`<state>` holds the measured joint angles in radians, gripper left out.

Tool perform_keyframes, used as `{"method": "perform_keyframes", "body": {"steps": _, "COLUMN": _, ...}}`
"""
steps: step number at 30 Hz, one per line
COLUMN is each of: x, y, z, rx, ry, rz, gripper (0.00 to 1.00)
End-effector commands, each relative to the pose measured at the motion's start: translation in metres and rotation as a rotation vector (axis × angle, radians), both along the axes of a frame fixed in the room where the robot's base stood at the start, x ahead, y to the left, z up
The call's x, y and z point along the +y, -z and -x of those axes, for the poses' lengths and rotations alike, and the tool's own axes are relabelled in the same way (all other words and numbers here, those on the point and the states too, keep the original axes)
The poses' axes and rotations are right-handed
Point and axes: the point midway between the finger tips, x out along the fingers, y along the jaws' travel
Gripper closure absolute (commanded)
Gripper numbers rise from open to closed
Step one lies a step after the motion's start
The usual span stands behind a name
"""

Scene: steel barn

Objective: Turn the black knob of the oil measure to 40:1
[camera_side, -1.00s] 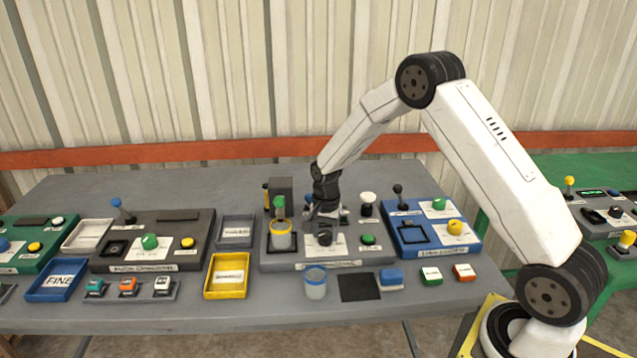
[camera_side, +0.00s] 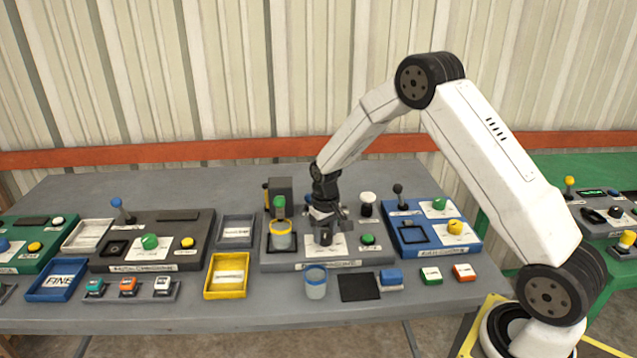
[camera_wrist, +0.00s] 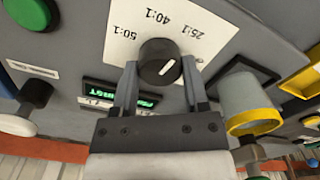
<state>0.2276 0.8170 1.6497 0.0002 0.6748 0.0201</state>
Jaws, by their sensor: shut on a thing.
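The black knob (camera_wrist: 158,55) sits on a white plate of the oil measure's grey panel (camera_side: 272,257), and it also shows in the side view (camera_side: 325,238). The plate (camera_wrist: 215,20) carries the marks 50:1, 40:1 and 25:1 around the knob. A short white line on the knob slants towards the 25:1 side; it is not lined up with 40:1. My gripper (camera_wrist: 160,68) is shut on the knob, one finger on each side. In the side view my gripper (camera_side: 327,220) hangs straight down over the panel.
A yellow-rimmed cup (camera_wrist: 250,105) stands close beside the knob. A green display (camera_wrist: 115,94) and a green button (camera_wrist: 32,12) are on the same panel. In the side view, a clear blue-rimmed cup (camera_side: 316,286) and a black mat (camera_side: 359,288) lie in front.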

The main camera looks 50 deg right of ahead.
Motion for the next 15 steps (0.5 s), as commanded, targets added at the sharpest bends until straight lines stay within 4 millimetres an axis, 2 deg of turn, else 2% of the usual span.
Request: {"method": "perform_keyframes", "body": {"steps": 15, "x": 0.0008, "y": -0.0004, "z": 0.0001, "rx": 0.001, "ry": -0.458, "rz": 0.000, "gripper": 1.00}}
